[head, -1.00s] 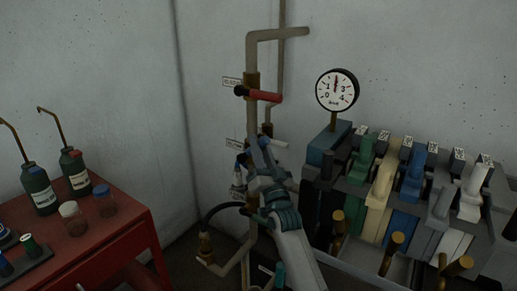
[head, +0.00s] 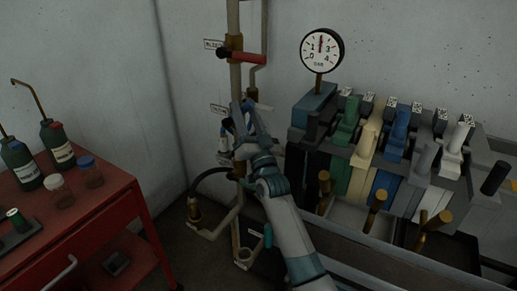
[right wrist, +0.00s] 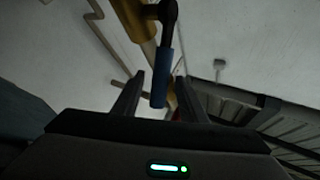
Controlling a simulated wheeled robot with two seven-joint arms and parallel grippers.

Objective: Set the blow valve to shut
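A vertical pipe stack (head: 234,75) on the wall carries several lever valves with small tags that I cannot read surely, so I cannot tell which tag says blow. A valve with a red lever (head: 248,57) is at the top, the lever pointing right. A white lever (head: 263,107) is lower. My right gripper (head: 243,108) is at the stack below the red lever, covering part of it. In the right wrist view, its open fingers (right wrist: 160,80) stand either side of a blue lever (right wrist: 161,80) on a brass valve body (right wrist: 134,18), with gaps visible. My left gripper is not in view.
A gauge (head: 321,49) stands to the right, above a bank of coloured levers (head: 395,135). A red cart (head: 75,220) with bottles and jars is at the left. A black hose (head: 208,177) bends low beside the stack. The wall between cart and stack is bare.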

